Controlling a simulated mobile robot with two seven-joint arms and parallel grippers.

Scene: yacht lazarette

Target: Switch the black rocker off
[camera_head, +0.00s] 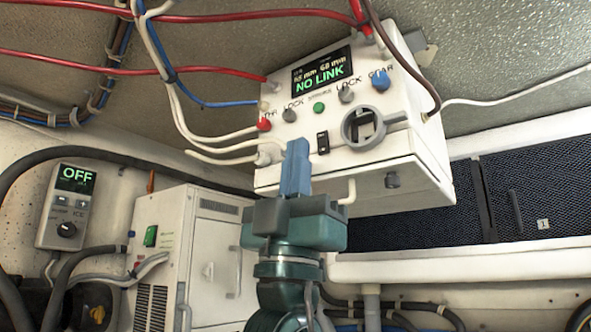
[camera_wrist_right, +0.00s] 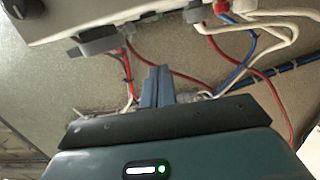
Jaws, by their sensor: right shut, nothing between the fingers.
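The black rocker (camera_head: 322,142) is a small upright switch on the front of a white control box (camera_head: 291,95) in the head view. It sits between a grey connector on the left and a round grey ring socket (camera_head: 362,126) on the right. Which way the rocker is tipped is too small to tell. My right gripper (camera_head: 298,146) is shut and empty, its blue fingers pointing up just left of and below the rocker. In the right wrist view its fingertips (camera_wrist_right: 157,72) show below the box's edge. The rocker is not visible there. My left gripper is not in view.
The box display (camera_head: 322,72) reads NO LINK. Red, blue and white cables run into its left side and top. A thermostat-like panel (camera_head: 76,178) reading OFF and a white unit (camera_head: 185,250) stand at left. Dark mesh panels (camera_head: 520,190) are at right.

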